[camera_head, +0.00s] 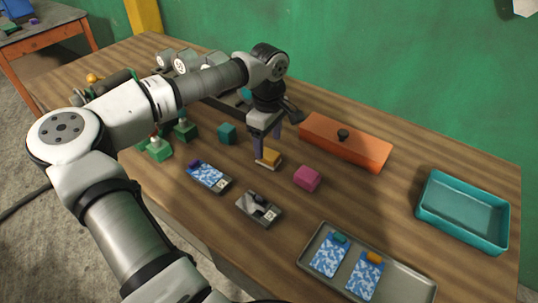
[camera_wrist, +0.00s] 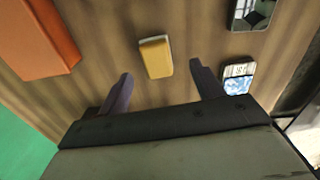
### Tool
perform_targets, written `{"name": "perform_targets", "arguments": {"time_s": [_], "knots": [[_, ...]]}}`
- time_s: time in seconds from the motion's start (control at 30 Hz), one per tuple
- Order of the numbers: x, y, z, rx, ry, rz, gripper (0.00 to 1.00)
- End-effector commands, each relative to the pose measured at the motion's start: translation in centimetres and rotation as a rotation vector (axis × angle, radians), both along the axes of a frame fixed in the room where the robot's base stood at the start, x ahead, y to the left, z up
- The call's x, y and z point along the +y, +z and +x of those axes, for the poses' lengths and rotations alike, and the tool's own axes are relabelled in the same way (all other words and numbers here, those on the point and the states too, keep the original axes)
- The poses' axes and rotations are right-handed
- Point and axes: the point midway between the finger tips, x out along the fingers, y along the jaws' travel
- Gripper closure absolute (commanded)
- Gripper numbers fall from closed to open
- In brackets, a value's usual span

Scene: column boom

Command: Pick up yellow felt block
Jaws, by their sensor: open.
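The yellow felt block (camera_head: 269,157) lies on the wooden table near its middle, with a pale layer along its lower edge. In the wrist view the yellow block (camera_wrist: 155,57) sits between and just beyond my two fingertips. My gripper (camera_head: 268,145) points down over the block, with its fingers apart and nothing held. In the wrist view my gripper (camera_wrist: 160,72) shows one finger to each side of the block, and no contact is visible. The exact height of the fingertips above the table is hard to tell.
A magenta block (camera_head: 307,178) lies right of the yellow one. An orange box (camera_head: 345,144) with a dark knob is behind. Blue-patterned cards (camera_head: 208,176), a grey device (camera_head: 258,208), a metal tray (camera_head: 405,283) and a teal bin (camera_head: 428,207) stand around. Green blocks (camera_head: 158,150) are left.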

Motion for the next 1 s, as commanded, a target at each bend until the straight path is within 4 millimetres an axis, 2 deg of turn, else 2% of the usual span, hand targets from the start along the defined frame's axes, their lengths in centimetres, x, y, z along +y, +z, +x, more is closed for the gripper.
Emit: {"name": "perform_targets", "arguments": {"time_s": [0.17,0.43,0.73,1.0], "knots": [[-0.1,-1.1,0.1,0.002,0.000,-0.001,0.34],[-0.1,-4.9,0.4,0.002,0.000,-0.002,0.34],[-0.1,-5.6,0.5,-0.001,0.000,-0.002,0.34],[-0.1,-5.6,0.5,0.000,0.000,-0.001,0.68]]}}
